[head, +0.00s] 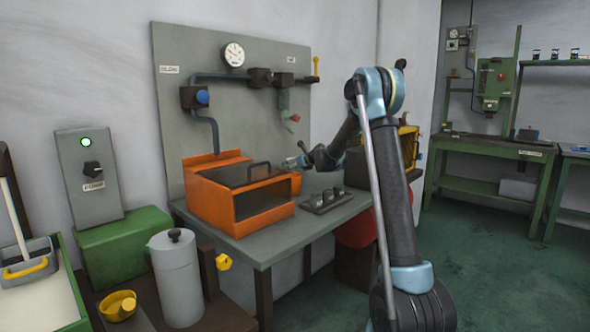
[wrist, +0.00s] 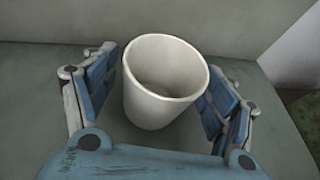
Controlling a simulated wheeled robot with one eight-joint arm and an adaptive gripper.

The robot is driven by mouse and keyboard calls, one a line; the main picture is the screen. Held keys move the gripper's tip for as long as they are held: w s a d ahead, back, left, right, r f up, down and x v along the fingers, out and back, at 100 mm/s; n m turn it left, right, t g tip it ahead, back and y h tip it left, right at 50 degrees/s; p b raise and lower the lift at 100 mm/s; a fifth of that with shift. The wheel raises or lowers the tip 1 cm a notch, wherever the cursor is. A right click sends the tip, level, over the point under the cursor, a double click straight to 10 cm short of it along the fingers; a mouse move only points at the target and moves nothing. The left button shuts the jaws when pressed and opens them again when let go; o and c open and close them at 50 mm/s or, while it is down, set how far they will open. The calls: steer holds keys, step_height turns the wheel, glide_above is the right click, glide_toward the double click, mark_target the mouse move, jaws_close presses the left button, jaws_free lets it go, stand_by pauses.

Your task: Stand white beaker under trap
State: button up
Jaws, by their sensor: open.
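The white beaker (wrist: 155,105) stands upright on a grey-green surface in the wrist view, its open rim facing up toward the camera. My gripper (wrist: 160,95) is open, with one blue-padded finger on each side of the beaker and a narrow gap visible at both sides. In the head view my gripper (head: 293,162) is low near the back of the bench, beside the orange box; I cannot make out the beaker there. What looks like the trap (head: 283,98) hangs from the pipe on the grey panel, with a red knob at its lower end, above my gripper.
The orange box (head: 240,215) with a dark lid and handle stands left of my gripper. A yellow-framed unit (head: 408,147) is behind my arm at right.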

steer(key=v, duration=1.2)
steer(key=shift+s+d+r, duration=0.1)
steer(key=shift+s+d, duration=0.05)
steer(key=s+d+n+h, duration=0.1)
steer(key=s+d+n, duration=0.4)
steer(key=s, duration=0.4)
steer(key=s+d+n+h, duration=0.2)
steer(key=s+d+n, duration=0.2)
steer(key=s+n, duration=0.3)
steer(key=s+d+n+h, duration=0.1)
steer(key=s+d+n, duration=0.35)
steer(key=s, duration=0.55)
steer(key=s+d+f+n+g+h, duration=0.1)
steer(key=s+d+f+n+g, duration=0.2)
steer(key=s+f, duration=0.3)
steer(key=s+d+f+n+g+h, duration=0.1)
steer(key=s+d+f+n, duration=0.3)
steer(key=s, duration=1.1)
steer(key=s+d+f+n+g+h, duration=0.2)
steer(key=s+d+f+n+g, duration=0.2)
steer(key=s+f, duration=0.4)
steer(key=s, duration=0.3)
steer(key=shift+s+d+f+n+g, duration=0.25)
steer(key=shift+d+f+n+g, duration=0.05)
steer(key=shift+d+f+n, duration=0.1)
